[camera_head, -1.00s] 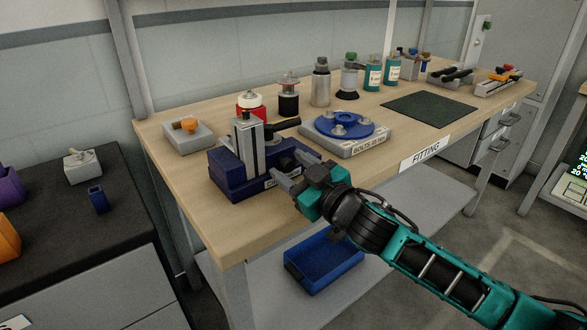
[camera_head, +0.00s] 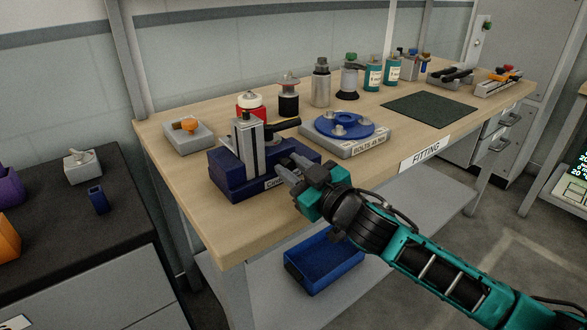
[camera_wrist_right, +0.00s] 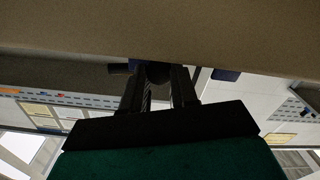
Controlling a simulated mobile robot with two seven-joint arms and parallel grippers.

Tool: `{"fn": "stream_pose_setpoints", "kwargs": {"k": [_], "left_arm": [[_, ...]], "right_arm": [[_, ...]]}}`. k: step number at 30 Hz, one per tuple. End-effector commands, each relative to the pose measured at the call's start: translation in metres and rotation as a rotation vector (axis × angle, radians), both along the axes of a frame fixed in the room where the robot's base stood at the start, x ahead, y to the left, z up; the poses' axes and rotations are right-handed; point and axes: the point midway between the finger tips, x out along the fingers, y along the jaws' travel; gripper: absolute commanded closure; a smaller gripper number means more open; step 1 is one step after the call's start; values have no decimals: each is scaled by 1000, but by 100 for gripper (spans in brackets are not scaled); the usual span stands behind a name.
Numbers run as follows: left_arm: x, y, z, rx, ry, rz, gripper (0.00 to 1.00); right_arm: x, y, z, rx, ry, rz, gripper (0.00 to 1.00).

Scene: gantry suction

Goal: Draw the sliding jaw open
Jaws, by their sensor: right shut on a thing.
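A blue vise (camera_head: 228,183) with upright grey metal jaw plates (camera_head: 246,148) and a dark bar stands at the near left end of the wooden bench. My right gripper (camera_head: 288,170) reaches in from the right, at the vise's front right side, beside its white label. Its fingers are shut on a dark part of the vise, which they mostly hide in the head view. In the right wrist view a dark rounded piece (camera_wrist_right: 158,73) shows between the two fingers. I cannot tell how far apart the jaws are. My left gripper is not in view.
A round blue plate on a grey base (camera_head: 355,147) stands close behind the gripper on the bench (camera_head: 200,210). A grey tray with an orange piece (camera_head: 188,134) is behind the vise. Bottles line the back. A blue bin (camera_head: 325,268) sits on the lower shelf.

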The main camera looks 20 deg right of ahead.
Motion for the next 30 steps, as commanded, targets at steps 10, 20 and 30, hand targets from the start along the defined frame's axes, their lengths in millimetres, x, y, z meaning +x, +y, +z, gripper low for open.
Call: {"fn": "stream_pose_setpoints", "kwargs": {"k": [10,20,30], "left_arm": [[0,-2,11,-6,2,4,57],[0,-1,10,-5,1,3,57],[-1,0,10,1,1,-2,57]], "right_arm": [[14,-37,1,-3,1,-3,100],[15,-41,0,-1,1,-3,100],[15,-40,0,0,0,-1,46]]}}
